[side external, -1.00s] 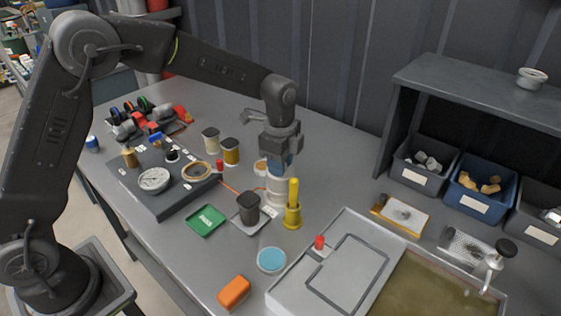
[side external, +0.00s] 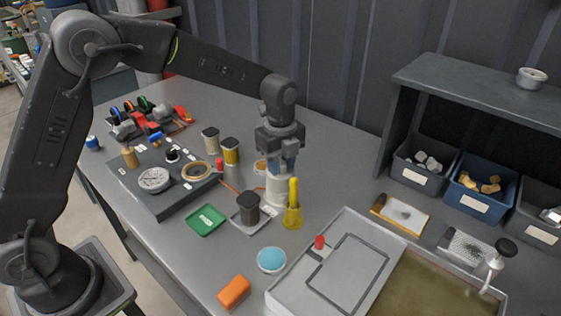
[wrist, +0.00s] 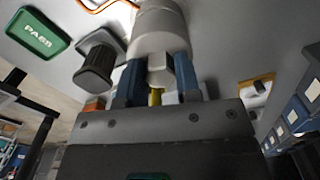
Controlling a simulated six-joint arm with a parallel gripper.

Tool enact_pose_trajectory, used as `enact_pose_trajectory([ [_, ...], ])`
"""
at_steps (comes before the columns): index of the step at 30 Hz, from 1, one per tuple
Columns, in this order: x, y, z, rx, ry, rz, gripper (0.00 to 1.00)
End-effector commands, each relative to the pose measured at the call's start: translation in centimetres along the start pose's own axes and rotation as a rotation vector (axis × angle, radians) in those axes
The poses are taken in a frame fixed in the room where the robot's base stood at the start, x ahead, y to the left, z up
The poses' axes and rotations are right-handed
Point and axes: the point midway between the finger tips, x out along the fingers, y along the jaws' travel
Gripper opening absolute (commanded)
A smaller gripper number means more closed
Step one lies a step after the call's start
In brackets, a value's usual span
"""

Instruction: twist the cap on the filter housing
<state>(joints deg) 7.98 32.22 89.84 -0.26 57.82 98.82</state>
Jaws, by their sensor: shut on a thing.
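The filter housing (side external: 278,188) is a white upright cylinder on the bench, right of centre in the side view. It also shows in the wrist view (wrist: 160,30). Its cap (wrist: 160,69) is a pale knob-like part at the housing's top end, between the fingers. My gripper (side external: 283,165) points down over the housing. Its two blue fingers, also in the wrist view (wrist: 158,78), are shut on the cap from both sides. In the side view the fingers hide most of the cap.
A yellow upright object (side external: 292,208) stands close in front of the housing. A dark cup (side external: 248,207) on a pale plate, a green PASS tray (side external: 206,220) and a blue-topped disc (side external: 271,260) are nearby. A grey tray (side external: 335,275) lies front right.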

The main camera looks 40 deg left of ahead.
Motion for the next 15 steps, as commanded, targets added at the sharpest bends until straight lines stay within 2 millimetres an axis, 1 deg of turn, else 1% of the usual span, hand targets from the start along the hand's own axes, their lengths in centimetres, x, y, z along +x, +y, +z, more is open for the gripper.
enact_pose_trajectory([
  [4, -0.23, -0.09, -0.10, 0.002, 0.002, -0.005, 0.00],
  [5, -0.23, -0.10, -0.10, 0.002, 0.002, -0.005, 0.32],
  [13, -0.12, -0.05, -0.05, -0.001, 0.001, -0.002, 0.58],
  [14, -0.11, -0.04, -0.04, -0.001, 0.001, -0.002, 0.61],
  [15, -0.10, -0.04, -0.03, -0.001, 0.001, -0.002, 0.61],
])
